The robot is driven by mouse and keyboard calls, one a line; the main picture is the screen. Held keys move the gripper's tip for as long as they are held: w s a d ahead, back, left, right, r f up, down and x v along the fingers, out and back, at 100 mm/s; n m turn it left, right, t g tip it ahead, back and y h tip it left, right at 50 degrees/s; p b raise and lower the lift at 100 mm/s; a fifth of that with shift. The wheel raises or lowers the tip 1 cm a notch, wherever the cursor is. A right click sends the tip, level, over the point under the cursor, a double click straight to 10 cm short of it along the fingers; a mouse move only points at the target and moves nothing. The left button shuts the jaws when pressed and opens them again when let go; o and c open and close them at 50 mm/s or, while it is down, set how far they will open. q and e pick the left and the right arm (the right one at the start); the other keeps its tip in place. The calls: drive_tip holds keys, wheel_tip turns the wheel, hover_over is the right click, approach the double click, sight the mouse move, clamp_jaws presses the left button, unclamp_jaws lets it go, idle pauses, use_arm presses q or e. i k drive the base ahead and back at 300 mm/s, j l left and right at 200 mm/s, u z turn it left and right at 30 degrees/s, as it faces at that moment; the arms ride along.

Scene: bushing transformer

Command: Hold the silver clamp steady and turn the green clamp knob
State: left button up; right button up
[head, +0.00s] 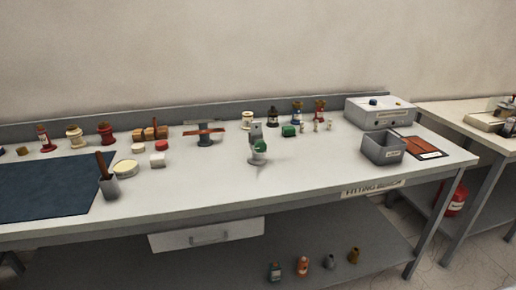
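The silver clamp (256,131) stands upright near the middle of the grey workbench (300,175). A green knob (260,147) shows low on its front, above a pale round base. The clamp is small in the picture, so its jaws and the knob's angle cannot be made out. Neither of my grippers is in the head view, and nothing touches the clamp.
A grey bin (384,148) stands right. Bench space in front of the clamp is clear.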

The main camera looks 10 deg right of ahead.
sight(260, 146)
drive_tip(key=i+l, duration=0.55)
drive_tip(key=i, duration=0.15)
drive_tip(key=i+l, duration=0.55)
drive_tip(key=k, duration=0.4)
